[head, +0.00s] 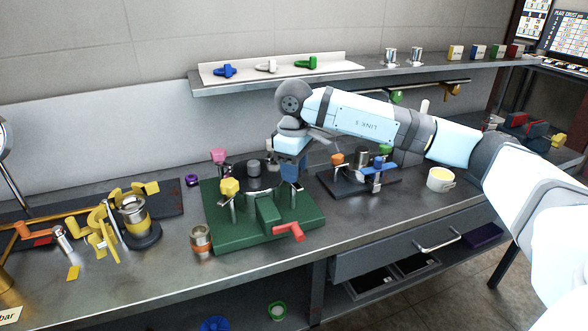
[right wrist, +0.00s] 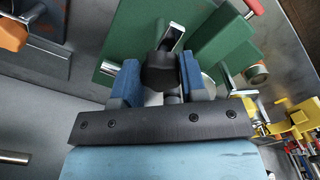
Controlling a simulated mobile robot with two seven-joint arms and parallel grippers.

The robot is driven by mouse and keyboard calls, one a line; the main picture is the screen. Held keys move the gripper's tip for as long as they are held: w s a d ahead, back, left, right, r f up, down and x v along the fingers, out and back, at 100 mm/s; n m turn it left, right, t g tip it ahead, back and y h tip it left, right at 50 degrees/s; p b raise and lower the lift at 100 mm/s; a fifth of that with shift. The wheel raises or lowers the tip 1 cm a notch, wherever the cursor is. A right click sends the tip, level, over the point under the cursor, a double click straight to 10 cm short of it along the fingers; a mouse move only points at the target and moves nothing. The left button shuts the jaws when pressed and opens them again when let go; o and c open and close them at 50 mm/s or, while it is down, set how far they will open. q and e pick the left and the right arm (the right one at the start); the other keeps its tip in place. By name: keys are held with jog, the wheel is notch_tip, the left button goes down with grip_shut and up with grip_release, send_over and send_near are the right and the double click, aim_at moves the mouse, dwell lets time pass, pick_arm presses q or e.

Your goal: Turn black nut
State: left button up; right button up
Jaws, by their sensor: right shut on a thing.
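My right gripper (head: 290,172) comes down over the back right part of the green base plate (head: 300,214). In the right wrist view, its two blue fingers (right wrist: 161,82) are shut on the black nut (right wrist: 161,70), one on each side. The nut sits above the green base, with a shiny metal piece just beyond it. In the head view the gripper hides the nut. A yellow nut (head: 230,186) and a pink nut (head: 219,155) top other posts on the same base. My left gripper is not in view.
A red-handled lever (head: 289,231) is at the front of the green base. A dark plate with orange, green and blue parts (head: 340,181) stands to the right. A copper-banded cylinder (head: 200,241) and yellow clamps (head: 92,229) are to the left. A shelf (head: 300,80) runs behind.

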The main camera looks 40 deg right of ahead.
dwell(0.3)
jog(key=o, duration=0.9)
notch_tip(320, 180, up, 14)
jog(key=shift+f+p, duration=0.1)
jog(key=shift+p, duration=0.6)
